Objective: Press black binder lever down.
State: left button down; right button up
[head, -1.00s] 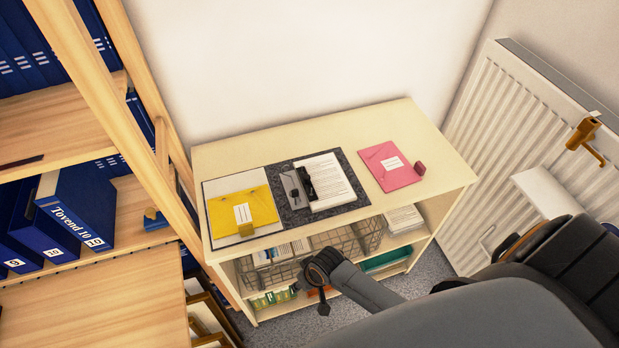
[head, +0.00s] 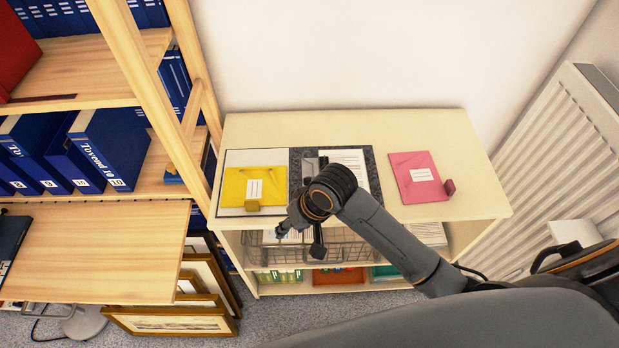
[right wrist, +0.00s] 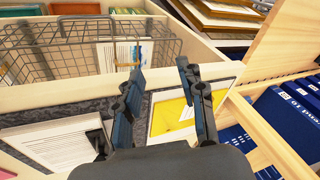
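The open black binder (head: 296,168) lies on top of the low cream shelf, with white printed pages (head: 350,161) in its right part. In the right wrist view the binder's dark speckled cover (right wrist: 62,105) and a black lever part (right wrist: 96,143) show at lower left. My right gripper (head: 301,238) is near the shelf's front edge, in front of the binder. Its fingers (right wrist: 160,88) are apart, with nothing between them. My left gripper is out of view.
A wire basket (head: 350,250) sits below the top. Blue binders (head: 108,145) stand on the left rack; a radiator (head: 560,165) is at right.

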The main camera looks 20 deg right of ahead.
notch_tip(320, 180, up, 3)
jog(key=w, duration=0.3)
jog(key=m+g+h, duration=0.2)
jog(key=m+h, duration=0.2)
jog(key=m, duration=0.1)
send_near(308, 179)
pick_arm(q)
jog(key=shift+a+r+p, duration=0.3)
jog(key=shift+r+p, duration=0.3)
pick_arm(e)
notch_tip(308, 179, down, 10)
jog(key=shift+w+d+f, duration=0.15)
jog(key=shift+f, duration=0.05)
grip_shut()
